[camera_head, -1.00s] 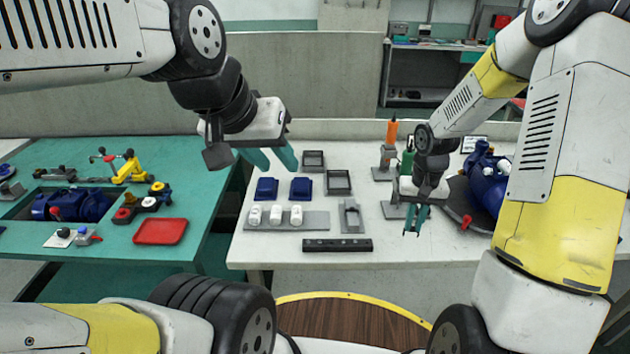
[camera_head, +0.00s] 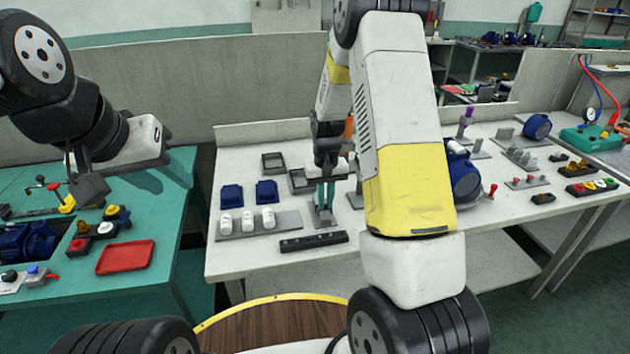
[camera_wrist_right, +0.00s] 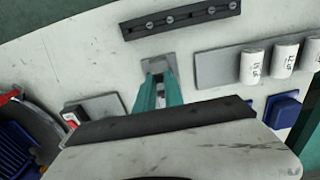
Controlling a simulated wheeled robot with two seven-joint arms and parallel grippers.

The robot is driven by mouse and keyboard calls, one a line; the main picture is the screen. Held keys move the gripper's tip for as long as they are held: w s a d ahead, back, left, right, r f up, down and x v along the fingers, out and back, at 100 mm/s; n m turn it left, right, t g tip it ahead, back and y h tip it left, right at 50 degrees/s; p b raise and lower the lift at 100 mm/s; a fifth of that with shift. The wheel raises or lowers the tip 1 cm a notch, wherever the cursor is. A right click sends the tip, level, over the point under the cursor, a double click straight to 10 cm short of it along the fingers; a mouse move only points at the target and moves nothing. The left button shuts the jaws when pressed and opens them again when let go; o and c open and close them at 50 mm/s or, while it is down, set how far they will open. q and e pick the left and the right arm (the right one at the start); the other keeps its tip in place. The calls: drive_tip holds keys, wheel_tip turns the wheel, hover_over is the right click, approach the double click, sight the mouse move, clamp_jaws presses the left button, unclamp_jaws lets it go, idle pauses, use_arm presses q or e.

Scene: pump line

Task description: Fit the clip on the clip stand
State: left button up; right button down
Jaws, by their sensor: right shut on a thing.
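The clip stand (camera_head: 326,222) is a small grey plate near the front of the white table, behind a black bar. My right gripper (camera_head: 324,203) points down over it, its teal fingers low at the plate. In the right wrist view the fingers (camera_wrist_right: 158,88) reach to the stand's grey plate (camera_wrist_right: 158,63). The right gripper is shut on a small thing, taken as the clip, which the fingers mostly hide. I cannot tell whether it touches the stand. My left gripper (camera_head: 160,175) hangs empty above the teal table, its fingers apart.
A black bar (camera_head: 314,241) lies in front of the stand. A grey plate with white cylinders (camera_head: 248,220) and blue blocks (camera_head: 267,191) are left of it. A red tray (camera_head: 125,257) lies on the teal table. My right arm hides part of the white table.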

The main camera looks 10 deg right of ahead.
drive_tip(key=shift+f, duration=1.1)
idle(0.4)
drive_tip(key=c, duration=1.4)
unclamp_jaws()
drive_tip(key=shift+o, duration=0.2)
drive_tip(key=shift+r, duration=2.95)
drive_tip(key=shift+r, duration=0.1)
wheel_tip(320, 180, up, 8)
drive_tip(key=shift+f, duration=0.2)
